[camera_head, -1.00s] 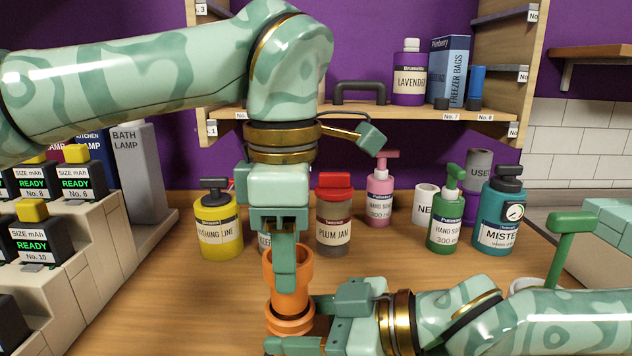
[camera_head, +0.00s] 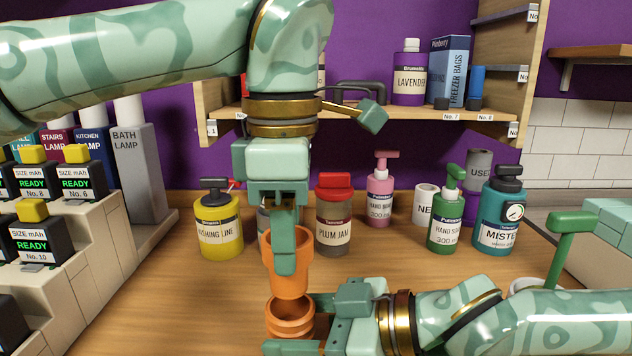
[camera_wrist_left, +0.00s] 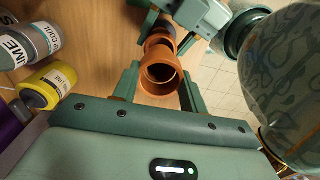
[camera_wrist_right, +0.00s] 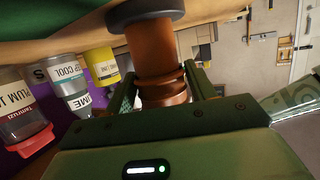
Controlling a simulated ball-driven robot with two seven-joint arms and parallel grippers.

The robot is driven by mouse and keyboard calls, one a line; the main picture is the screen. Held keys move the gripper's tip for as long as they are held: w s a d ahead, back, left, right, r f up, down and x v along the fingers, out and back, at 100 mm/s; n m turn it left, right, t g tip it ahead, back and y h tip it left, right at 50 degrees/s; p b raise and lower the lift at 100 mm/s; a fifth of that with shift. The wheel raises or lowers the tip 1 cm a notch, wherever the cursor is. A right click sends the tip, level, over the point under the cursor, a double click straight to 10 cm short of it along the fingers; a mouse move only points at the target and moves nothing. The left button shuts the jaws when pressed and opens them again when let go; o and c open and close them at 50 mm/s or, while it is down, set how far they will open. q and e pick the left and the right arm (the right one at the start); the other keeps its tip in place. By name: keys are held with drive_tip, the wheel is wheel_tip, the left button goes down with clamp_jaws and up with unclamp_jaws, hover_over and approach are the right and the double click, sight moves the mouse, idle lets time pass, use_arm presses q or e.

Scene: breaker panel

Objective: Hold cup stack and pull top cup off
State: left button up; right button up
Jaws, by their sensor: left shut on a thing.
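An orange cup (camera_head: 272,262) is held upright in my left gripper (camera_head: 285,262), one finger in front of its wall. Its bottom is just above or at the mouth of the lower orange cup stack (camera_head: 289,318); I cannot tell whether they touch. The lower stack shows a dark open mouth and stacked rims. My right gripper (camera_head: 308,325) is shut on it, with a finger on each side. In the right wrist view the lower stack (camera_wrist_right: 155,65) stands between the fingers on a dark round base (camera_wrist_right: 145,14). The left wrist view looks into the held cup (camera_wrist_left: 161,77).
Behind the cups stand a yellow bottle (camera_head: 219,230), a plum jam jar (camera_head: 333,225), a pink pump bottle (camera_head: 380,195) and a green one (camera_head: 446,225). Battery chargers (camera_head: 95,235) stand at the left. A shelf (camera_head: 390,112) hangs behind. The wooden table (camera_head: 180,300) is clear left of the cups.

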drive_tip(key=shift+o, duration=1.3)
